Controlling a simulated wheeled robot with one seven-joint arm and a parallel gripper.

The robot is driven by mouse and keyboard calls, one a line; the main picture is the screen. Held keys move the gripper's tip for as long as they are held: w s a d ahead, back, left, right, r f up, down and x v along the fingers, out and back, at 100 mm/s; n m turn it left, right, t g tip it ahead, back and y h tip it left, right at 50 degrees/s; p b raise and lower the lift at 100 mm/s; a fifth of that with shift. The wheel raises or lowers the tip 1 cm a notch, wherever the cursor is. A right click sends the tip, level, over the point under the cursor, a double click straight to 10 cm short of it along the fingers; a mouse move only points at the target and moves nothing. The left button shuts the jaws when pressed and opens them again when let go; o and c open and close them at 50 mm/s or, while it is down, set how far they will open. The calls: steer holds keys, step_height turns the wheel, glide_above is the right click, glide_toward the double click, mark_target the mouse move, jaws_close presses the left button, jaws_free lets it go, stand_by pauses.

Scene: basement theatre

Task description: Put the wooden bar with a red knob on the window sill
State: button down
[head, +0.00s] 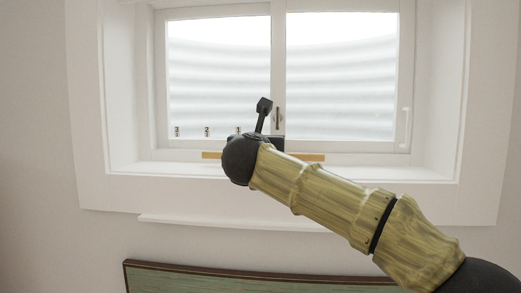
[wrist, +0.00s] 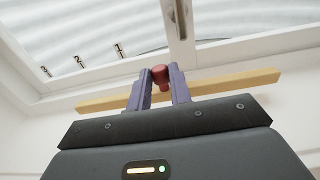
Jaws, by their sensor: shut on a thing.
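The wooden bar (wrist: 235,82) is long and pale yellow, with a red knob (wrist: 159,72) at its middle. My gripper (wrist: 161,80) is shut on the red knob in the wrist view. In the head view the bar (head: 311,157) lies across in front of the window, its ends showing on both sides of my dark wrist, which hides its middle and the fingers. The bar looks level and close to the window sill (head: 390,172), within the recess. I cannot tell whether it touches the sill.
The window (head: 340,75) has a white frame and a handle (head: 277,118). Small numbered marks (head: 207,132) show along the lower left pane. Recess walls stand at both sides. A green board with a dark edge (head: 250,280) is below, under a narrow white ledge (head: 190,220).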

steer(key=shift+w+d+f, duration=0.1)
steer(key=shift+f, duration=0.65)
steer(key=shift+w+f+b, duration=0.1)
steer(key=shift+f+b, duration=0.1)
steer(key=shift+b, duration=0.1)
steer(key=c, duration=1.3)
jaws_free()
steer(key=shift+r, duration=0.1)
